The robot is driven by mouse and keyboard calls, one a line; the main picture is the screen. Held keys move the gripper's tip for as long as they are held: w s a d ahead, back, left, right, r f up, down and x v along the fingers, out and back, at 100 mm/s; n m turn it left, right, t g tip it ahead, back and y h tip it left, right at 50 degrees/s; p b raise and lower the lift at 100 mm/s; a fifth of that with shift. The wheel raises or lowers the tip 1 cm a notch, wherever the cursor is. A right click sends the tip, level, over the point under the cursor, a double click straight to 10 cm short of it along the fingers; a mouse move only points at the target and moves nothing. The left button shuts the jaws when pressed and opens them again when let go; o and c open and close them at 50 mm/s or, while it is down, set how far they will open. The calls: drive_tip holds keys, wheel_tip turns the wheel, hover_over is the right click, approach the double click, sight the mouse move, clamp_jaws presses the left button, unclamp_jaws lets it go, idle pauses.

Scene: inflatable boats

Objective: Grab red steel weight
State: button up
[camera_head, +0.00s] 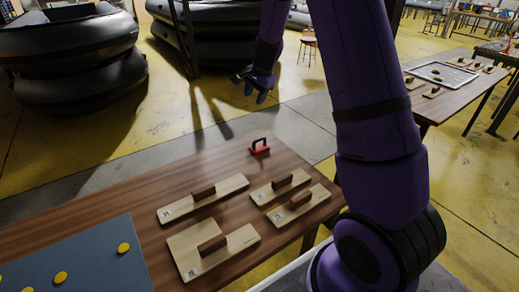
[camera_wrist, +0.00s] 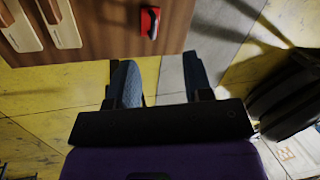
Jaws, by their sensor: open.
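The red steel weight (camera_head: 259,148) is a small red block with a black handle, standing near the far edge of the wooden table. In the wrist view the red weight (camera_wrist: 150,22) is at the top centre, close to the table edge and beyond my fingertips. My gripper (camera_head: 252,92) hangs in the air above and behind the weight in the head view. In the wrist view my gripper (camera_wrist: 158,75) is open with nothing between its fingers, and the floor shows below them.
The wooden table (camera_head: 150,180) holds several pale boards with brown handles, such as one (camera_head: 203,200) left of the weight. A blue-grey mat (camera_head: 100,262) with yellow discs lies at front left. Black inflatable boats (camera_head: 70,50) stand behind. Another table (camera_head: 455,80) is at right.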

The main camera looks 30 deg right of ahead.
sight(260, 139)
drive_tip(key=w+d+f+m, duration=0.1)
drive_tip(key=w+d+f, duration=0.1)
drive_tip(key=f, duration=0.4)
drive_tip(key=w+d+f+m+h, duration=0.1)
drive_tip(key=w+d+f, duration=0.1)
drive_tip(key=f, duration=0.5)
drive_tip(key=w+d+f+m, duration=0.1)
drive_tip(key=w+d+f, duration=0.1)
drive_tip(key=f, duration=0.5)
drive_tip(key=shift+d+f+m+g, duration=0.2)
drive_tip(key=shift+m+g, duration=0.1)
drive_tip(key=shift+g, duration=0.1)
drive_tip(key=shift+w+a+f, duration=0.1)
drive_tip(key=shift+w+f, duration=0.05)
drive_tip(key=shift+f, duration=1.15)
drive_tip(key=shift+w+a+f, duration=0.1)
drive_tip(key=shift+f, duration=1.15)
clamp_jaws()
